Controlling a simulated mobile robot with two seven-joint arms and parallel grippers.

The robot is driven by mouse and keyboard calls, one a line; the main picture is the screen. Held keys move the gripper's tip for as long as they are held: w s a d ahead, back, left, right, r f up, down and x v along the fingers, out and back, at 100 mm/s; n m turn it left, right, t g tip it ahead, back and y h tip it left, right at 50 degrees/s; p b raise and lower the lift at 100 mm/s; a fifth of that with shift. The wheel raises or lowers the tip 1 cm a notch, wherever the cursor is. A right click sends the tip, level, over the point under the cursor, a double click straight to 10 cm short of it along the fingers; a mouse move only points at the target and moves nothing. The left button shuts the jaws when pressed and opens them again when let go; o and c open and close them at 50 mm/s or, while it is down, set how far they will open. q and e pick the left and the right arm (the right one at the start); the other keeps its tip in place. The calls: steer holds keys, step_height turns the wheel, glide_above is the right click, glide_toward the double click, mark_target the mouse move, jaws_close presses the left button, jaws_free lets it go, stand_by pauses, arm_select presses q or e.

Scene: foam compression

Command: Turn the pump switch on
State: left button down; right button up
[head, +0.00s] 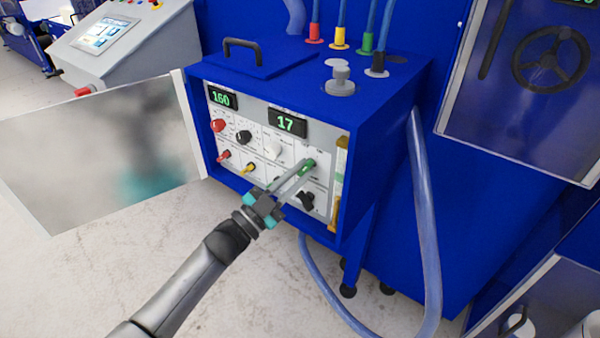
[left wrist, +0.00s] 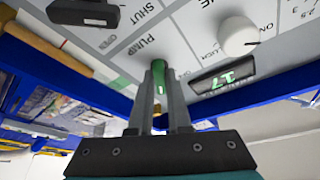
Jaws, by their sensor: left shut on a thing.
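The pump switch is a green knob (head: 308,165) on the light control panel (head: 319,156) of a blue cabinet. My left gripper (head: 300,170) comes in from the lower left and is shut on the green knob. In the left wrist view the two grey fingers (left wrist: 159,85) sit on either side of the green knob (left wrist: 159,67), beside the printed word PUMP. The fingers hide part of the knob, and I cannot read its exact position. My right gripper is not in view.
A black knob (head: 306,200) is just below the green one, and a white knob (head: 273,148) is to its left. Red, black and yellow knobs fill the panel's left side. The open cabinet door (head: 100,150) stands at left. A clear hose (head: 425,220) hangs at right.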

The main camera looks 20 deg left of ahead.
arm_select(q)
steer(key=shift+f, duration=0.1)
steer(key=c, duration=0.9)
jaws_free()
steer(key=shift+o, duration=0.2)
steer(key=v, duration=1.5)
steer(key=shift+s, duration=0.15)
